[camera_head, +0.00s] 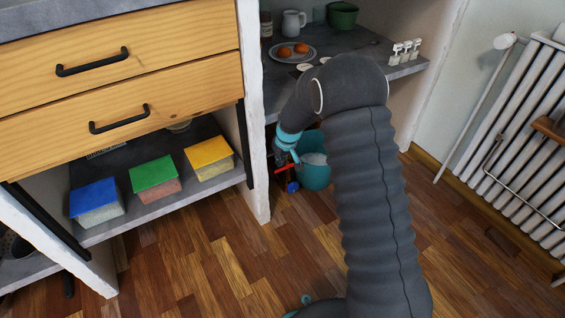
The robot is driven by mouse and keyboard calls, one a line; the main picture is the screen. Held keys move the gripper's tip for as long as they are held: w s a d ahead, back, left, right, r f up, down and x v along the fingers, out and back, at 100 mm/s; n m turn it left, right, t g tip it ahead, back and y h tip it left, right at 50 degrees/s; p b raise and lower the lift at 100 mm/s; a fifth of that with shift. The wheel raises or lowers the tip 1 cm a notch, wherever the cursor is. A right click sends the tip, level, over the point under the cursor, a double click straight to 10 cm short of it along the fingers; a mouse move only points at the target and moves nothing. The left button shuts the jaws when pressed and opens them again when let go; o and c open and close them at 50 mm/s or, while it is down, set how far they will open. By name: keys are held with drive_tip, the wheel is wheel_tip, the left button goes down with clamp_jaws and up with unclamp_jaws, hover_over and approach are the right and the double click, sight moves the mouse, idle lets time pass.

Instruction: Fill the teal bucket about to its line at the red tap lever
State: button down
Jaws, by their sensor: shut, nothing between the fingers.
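The teal bucket (316,178) stands low in the recess under the grey counter, partly hidden behind my arm. Its inside looks pale near the top; I cannot make out a fill line or the water level. The red tap lever (282,170) shows just left of the bucket, with a blue lever (292,187) below it. The tap's spout is hidden. My gripper (286,158) is small and dark in view, shut and empty, pointing down close to the red lever. I cannot tell whether it touches the lever.
A plate (312,54) with orange-brown food, a white jug (293,23) and a green pot (342,15) stand on the counter above. A white wall end (256,150) borders the recess on the left. Lidded boxes sit on the low shelf (145,215). A radiator (515,140) is at right.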

drive_tip(key=p+v, duration=0.1)
drive_tip(key=v, duration=1.1)
drive_tip(key=shift+a+r, duration=0.35)
drive_tip(key=shift+a, duration=0.05)
